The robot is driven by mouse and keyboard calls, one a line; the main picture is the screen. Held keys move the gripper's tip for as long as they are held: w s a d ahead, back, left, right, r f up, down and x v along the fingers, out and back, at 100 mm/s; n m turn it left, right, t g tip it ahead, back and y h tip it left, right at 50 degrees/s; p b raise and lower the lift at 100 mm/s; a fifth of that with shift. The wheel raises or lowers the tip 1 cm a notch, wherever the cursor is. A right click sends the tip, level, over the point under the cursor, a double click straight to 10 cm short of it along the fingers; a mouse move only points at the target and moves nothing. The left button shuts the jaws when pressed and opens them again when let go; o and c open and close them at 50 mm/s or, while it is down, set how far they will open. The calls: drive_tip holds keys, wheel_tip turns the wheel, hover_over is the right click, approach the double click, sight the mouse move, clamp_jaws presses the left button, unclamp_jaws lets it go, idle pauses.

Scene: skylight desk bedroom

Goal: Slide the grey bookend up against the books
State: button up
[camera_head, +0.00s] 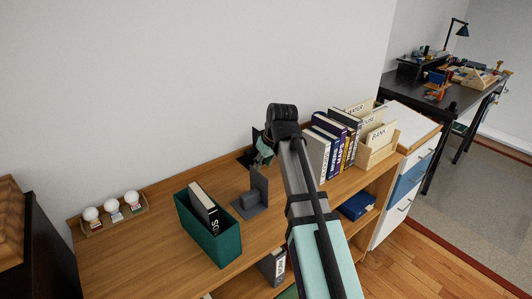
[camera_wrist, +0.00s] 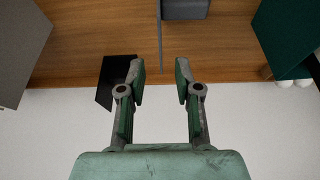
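The grey bookend (camera_head: 250,204) stands on the wooden shelf top, an upright plate with a block on its left side. A gap separates it from the row of upright books (camera_head: 318,155) to its right. In the wrist view its thin plate (camera_wrist: 159,38) shows edge-on, with the block (camera_wrist: 185,9) beside it. My gripper (camera_wrist: 160,76) is open and empty; its fingertips point toward the plate, apart from it. In the head view the gripper (camera_head: 266,150) is partly hidden by my arm. The nearest book (camera_wrist: 18,45) shows at the wrist view's left.
A black bookend-like piece (camera_head: 245,158) stands near the wall, beside my gripper, and shows in the wrist view (camera_wrist: 114,84). A labelled wooden file holder (camera_head: 372,157) stands right of the books.

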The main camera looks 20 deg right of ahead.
sight(257, 177)
drive_tip(key=p+x, duration=0.2)
drive_tip(key=x, duration=0.7)
drive_tip(key=shift+w+f, duration=0.1)
drive_tip(key=shift+f, duration=0.25)
clamp_jaws()
drive_tip(key=shift+w+d, duration=0.1)
drive_tip(key=shift+d, duration=0.05)
drive_tip(key=w+d, duration=0.4)
drive_tip(key=d, duration=0.5)
drive_tip(key=w+d, duration=0.4)
drive_tip(key=d, duration=0.6)
idle(4.5)
